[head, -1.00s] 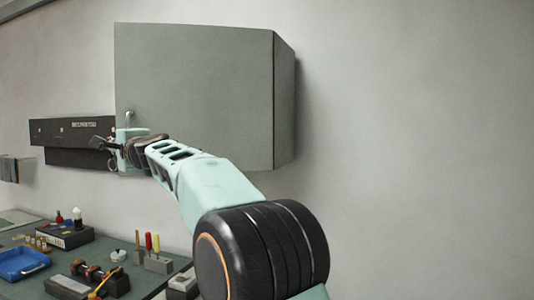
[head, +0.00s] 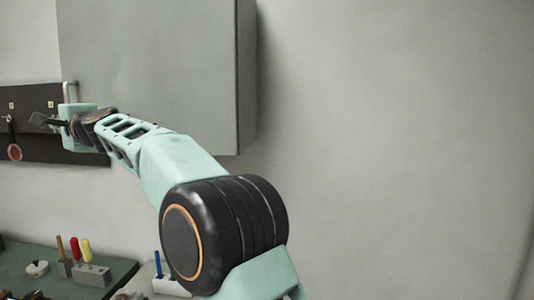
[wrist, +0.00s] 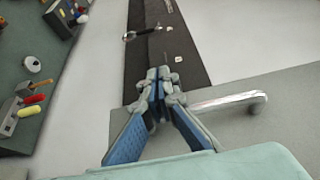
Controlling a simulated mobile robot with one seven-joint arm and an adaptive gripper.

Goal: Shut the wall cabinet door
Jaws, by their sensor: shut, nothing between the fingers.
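The grey wall cabinet (head: 246,75) hangs on the wall at the upper left of the head view. Its broad door (head: 165,60) faces me, and its left and top parts run out of frame or near it. I cannot tell whether a gap stands behind the door. A metal bar handle (wrist: 230,102) is on the door in the wrist view; it also shows at the door's lower left in the head view (head: 69,88). My gripper (wrist: 158,85) is shut and empty, beside the handle and not around it. In the head view my gripper (head: 42,121) reaches past the door's lower left edge.
A dark tool board (head: 50,145) is on the wall behind my gripper, with a red-rimmed round tool (head: 14,152) hanging there. A green workbench (head: 110,275) below holds a grey block (head: 92,274) with upright tools. The wall to the right is bare.

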